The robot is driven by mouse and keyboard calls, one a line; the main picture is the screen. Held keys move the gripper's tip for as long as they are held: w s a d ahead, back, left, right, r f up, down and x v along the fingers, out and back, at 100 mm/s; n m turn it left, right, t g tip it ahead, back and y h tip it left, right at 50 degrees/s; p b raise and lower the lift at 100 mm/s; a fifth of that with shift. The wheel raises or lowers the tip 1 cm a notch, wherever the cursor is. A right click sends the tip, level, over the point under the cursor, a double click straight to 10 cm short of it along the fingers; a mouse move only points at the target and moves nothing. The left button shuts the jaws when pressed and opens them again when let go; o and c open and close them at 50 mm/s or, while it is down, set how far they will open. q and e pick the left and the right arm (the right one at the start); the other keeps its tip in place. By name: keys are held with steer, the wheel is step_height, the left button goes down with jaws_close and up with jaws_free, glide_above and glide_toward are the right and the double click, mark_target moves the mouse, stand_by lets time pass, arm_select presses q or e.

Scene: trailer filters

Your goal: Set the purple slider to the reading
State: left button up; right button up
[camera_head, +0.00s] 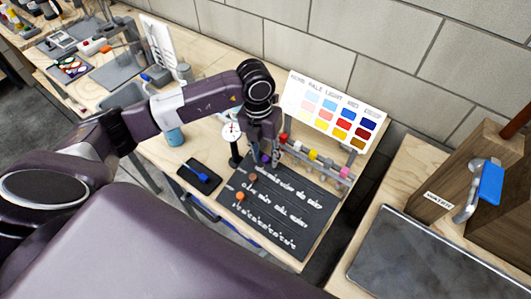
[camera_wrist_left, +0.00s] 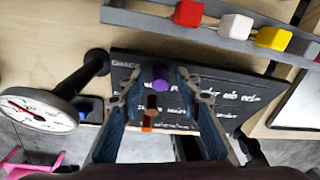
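The purple slider (camera_head: 266,158) is the topmost of three coloured knobs on a black lettered board (camera_head: 290,232), near the board's upper edge. In the left wrist view the purple slider (camera_wrist_left: 160,77) shows between the fingertips of my left gripper (camera_wrist_left: 160,84), with space on both sides. My left gripper (camera_head: 264,150) is open and points down over the purple slider; whether it touches it cannot be told. A round white dial (camera_head: 231,131) with a needle stands on a black post left of the board, and in the wrist view the dial (camera_wrist_left: 40,110) shows its needle. My right gripper is not in view.
A brown knob (camera_head: 252,177) and an orange knob (camera_head: 240,196) sit below the purple one. A grey rack with red (camera_head: 283,138), white and yellow blocks stands behind the board, before a colour chart (camera_head: 335,110). A black tray (camera_head: 198,177) lies left.

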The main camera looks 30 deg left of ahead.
arm_select(q)
steer(key=c, duration=0.8)
jaws_close()
